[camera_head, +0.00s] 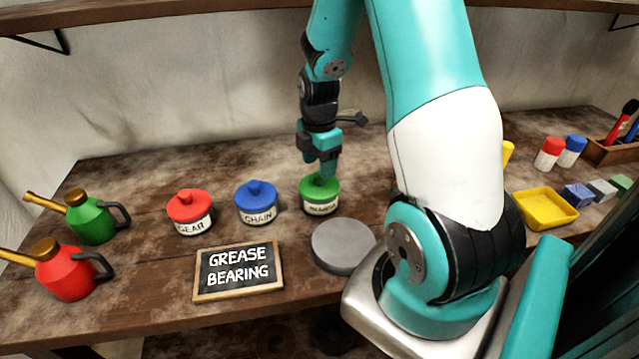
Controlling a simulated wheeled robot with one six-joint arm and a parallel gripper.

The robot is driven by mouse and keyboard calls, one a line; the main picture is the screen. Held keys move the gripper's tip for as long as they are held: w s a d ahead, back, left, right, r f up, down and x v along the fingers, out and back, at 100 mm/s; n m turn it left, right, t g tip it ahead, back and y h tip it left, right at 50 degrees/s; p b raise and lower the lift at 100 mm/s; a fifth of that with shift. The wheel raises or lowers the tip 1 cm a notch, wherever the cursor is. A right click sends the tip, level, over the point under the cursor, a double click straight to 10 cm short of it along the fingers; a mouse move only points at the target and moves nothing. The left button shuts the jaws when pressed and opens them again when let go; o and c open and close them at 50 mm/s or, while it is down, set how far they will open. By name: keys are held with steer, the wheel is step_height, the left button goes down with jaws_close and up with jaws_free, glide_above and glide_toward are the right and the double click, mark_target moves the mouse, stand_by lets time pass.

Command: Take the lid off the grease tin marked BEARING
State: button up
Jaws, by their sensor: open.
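Three tins with knobbed lids stand in a row on the bench. The red-lidded tin (190,212) reads GEAR and the blue-lidded tin (256,203) reads CHAIN. The green-lidded tin (320,207) stands at the right of the row; its label is too small to read surely, but it may be BEARING. Its green lid (319,187) is on. My gripper (321,170) points down right at the knob of the green lid, its fingers open. The fingers hide most of the knob, and I cannot tell whether they touch it.
A chalkboard (238,271) reading GREASE BEARING lies in front of the tins. A grey round disc (342,246) lies right of it. A green oil can (92,219) and red oil can (68,271) stand left. A yellow tray (544,208) is at the right.

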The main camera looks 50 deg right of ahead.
mark_target(319, 181)
steer(key=shift+s+a+f, duration=0.1)
steer(key=shift+f, duration=0.9)
steer(key=shift+s+a+f, duration=0.1)
steer(key=shift+f, duration=0.85)
steer(key=c, duration=1)
steer(key=shift+d+r, duration=0.1)
steer(key=shift+r, duration=0.05)
